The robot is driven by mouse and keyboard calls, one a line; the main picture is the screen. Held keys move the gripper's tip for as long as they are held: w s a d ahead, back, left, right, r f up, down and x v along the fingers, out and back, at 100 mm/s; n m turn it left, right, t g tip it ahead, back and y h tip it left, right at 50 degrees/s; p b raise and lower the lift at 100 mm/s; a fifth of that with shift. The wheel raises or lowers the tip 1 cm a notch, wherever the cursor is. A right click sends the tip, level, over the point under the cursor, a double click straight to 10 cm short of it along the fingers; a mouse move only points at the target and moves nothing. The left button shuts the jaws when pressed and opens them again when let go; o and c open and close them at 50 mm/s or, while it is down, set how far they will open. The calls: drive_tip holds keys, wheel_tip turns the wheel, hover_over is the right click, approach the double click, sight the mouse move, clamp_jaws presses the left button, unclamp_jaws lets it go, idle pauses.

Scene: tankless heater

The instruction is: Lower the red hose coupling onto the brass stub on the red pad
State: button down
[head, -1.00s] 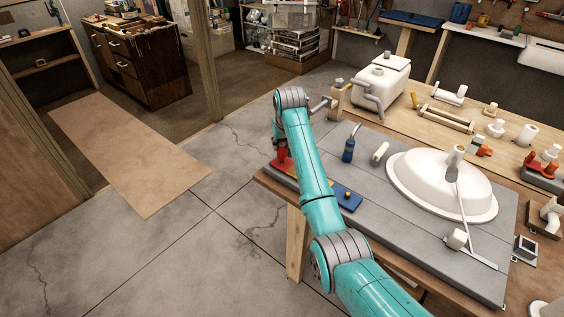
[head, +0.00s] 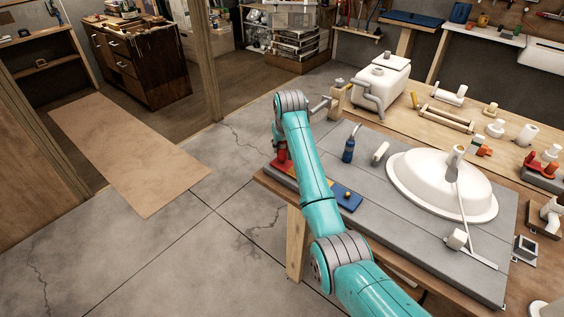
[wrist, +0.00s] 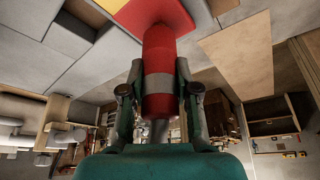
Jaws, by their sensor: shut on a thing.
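The red hose coupling (wrist: 159,94) is upright in the wrist view, a red cylinder with a grey band. My gripper (wrist: 160,72) is shut on it, with one finger on each side. The coupling's far end is against or just over the red pad (wrist: 150,14); I cannot tell if they touch. In the head view the red pad (head: 284,166) shows at the bench's left corner, partly behind my arm. The brass stub is hidden by the coupling and my arm in both views.
A blue pad (head: 347,198) with a small yellow piece lies right of my arm. A blue-handled torch (head: 349,148), a white cylinder (head: 381,151) and a white basin (head: 443,182) stand farther right. Open floor (head: 180,235) lies left of the bench.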

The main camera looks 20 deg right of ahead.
drive_tip(key=shift+f, duration=0.95)
idle(1.1)
drive_tip(key=c, duration=0.8)
unclamp_jaws()
drive_tip(key=shift+o, duration=0.2)
drive_tip(key=v, duration=1.2)
